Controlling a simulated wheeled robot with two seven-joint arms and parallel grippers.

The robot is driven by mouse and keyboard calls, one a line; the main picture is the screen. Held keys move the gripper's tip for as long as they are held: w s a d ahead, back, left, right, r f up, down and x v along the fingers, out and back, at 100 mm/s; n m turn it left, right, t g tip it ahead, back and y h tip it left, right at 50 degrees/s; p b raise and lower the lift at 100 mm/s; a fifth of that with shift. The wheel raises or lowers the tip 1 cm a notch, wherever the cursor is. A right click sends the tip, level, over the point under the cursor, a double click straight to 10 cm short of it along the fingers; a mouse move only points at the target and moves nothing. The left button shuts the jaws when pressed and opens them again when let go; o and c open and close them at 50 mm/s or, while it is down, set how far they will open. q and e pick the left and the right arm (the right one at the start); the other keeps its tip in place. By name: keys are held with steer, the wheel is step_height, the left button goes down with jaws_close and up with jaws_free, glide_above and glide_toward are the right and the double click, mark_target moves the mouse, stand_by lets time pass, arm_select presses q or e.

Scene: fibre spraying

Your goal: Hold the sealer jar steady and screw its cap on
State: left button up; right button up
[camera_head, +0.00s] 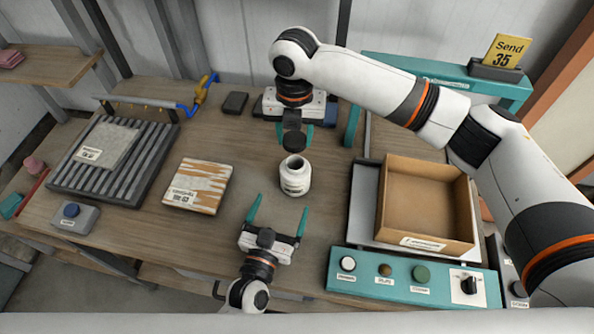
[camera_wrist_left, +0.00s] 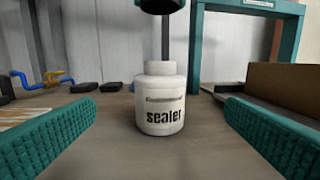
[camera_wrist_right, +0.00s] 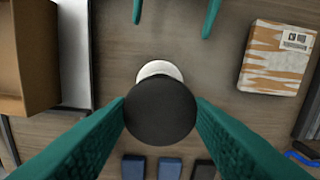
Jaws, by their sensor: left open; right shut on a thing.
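The white sealer jar (camera_head: 295,177) stands upright and uncapped on the table; in the left wrist view the jar (camera_wrist_left: 160,105) shows its "sealer" label. The black cap (camera_head: 293,140) is held by my right gripper (camera_head: 293,126), whose fingers are shut on its sides. In the right wrist view the cap (camera_wrist_right: 160,110) hides most of the jar (camera_wrist_right: 158,70). The cap is above the jar with a gap between them. My left gripper (camera_head: 275,209) is open in front of the jar, with its fingers pointing toward it and not touching it.
A cardboard box (camera_head: 425,200) stands at the right behind a teal button panel (camera_head: 415,280). A striped sample panel (camera_head: 198,186) lies left of the jar, and a ribbed grey rack (camera_head: 115,160) is farther left. Dark blocks (camera_wrist_right: 165,167) lie behind the jar. The table around the jar is clear.

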arm_select(q)
steer(key=shift+s, duration=0.1)
arm_select(e)
steer(key=shift+s+a+r, duration=0.1)
steer(key=shift+s, duration=0.05)
arm_select(q)
steer(key=x, duration=1.2)
steer(key=shift+f, duration=0.1)
arm_select(e)
steer(key=shift+w, duration=0.2)
arm_select(q)
steer(key=c, duration=1.5)
steer(key=shift+o, duration=0.2)
arm_select(e)
glide_above(295, 163)
steer(key=shift+f, duration=2.6)
